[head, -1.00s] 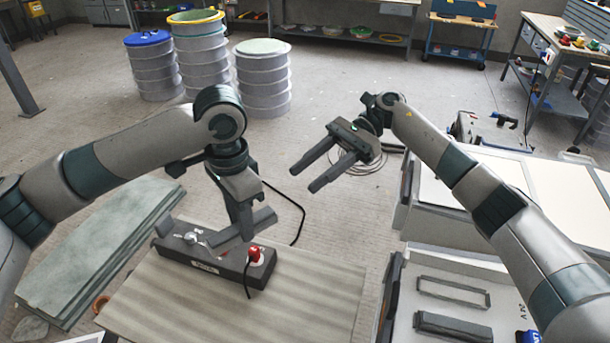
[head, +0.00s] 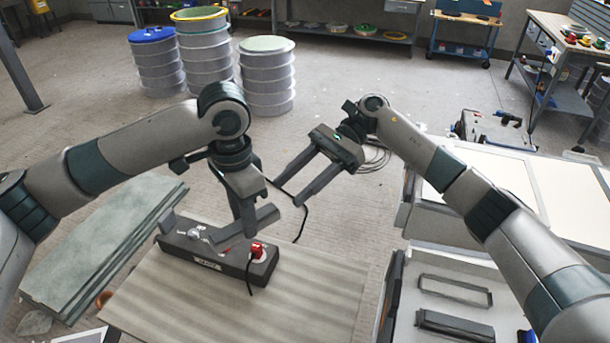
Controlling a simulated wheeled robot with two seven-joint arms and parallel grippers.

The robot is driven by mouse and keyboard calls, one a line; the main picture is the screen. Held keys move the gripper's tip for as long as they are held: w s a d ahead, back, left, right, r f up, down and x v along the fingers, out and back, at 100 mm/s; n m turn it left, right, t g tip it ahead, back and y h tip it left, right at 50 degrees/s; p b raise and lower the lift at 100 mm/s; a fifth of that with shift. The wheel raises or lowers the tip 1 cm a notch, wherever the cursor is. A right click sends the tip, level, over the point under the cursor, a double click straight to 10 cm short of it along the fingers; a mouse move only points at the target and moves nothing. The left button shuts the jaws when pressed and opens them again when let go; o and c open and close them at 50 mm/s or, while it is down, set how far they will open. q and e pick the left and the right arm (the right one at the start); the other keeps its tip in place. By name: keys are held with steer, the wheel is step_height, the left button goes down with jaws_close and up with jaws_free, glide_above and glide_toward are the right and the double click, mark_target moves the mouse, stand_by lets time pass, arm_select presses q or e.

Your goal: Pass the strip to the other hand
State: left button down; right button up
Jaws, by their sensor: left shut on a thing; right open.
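The strip (head: 207,261) is a long dark grey power strip with a pale label on its side. A white plug is at its middle and a red plug (head: 257,249) with a dark cable is near its right end. My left gripper (head: 222,232) points down and is shut on the strip, hiding part of its top. The strip is at the back edge of the striped table; I cannot tell whether it touches the top. My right gripper (head: 288,192) is open and empty, above and to the right of the strip. Its fingers point down-left, apart from the strip.
The striped table (head: 240,308) is clear in front of the strip. Greenish sheets (head: 95,250) are stacked at the left. A tray (head: 470,270) with a dark frame and a dark bar is at the right. Drums (head: 266,78) stand behind. A black cable (head: 303,222) hangs behind the strip.

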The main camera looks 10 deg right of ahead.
mark_target(273, 205)
steer(key=x, duration=0.8)
steer(key=shift+s+a+f, duration=0.15)
steer(key=shift+a, duration=0.05)
steer(key=c, duration=1)
arm_select(q)
steer(key=c, duration=1.4)
jaws_free()
arm_select(e)
jaws_close()
arm_select(q)
step_height(273, 205, up, 12)
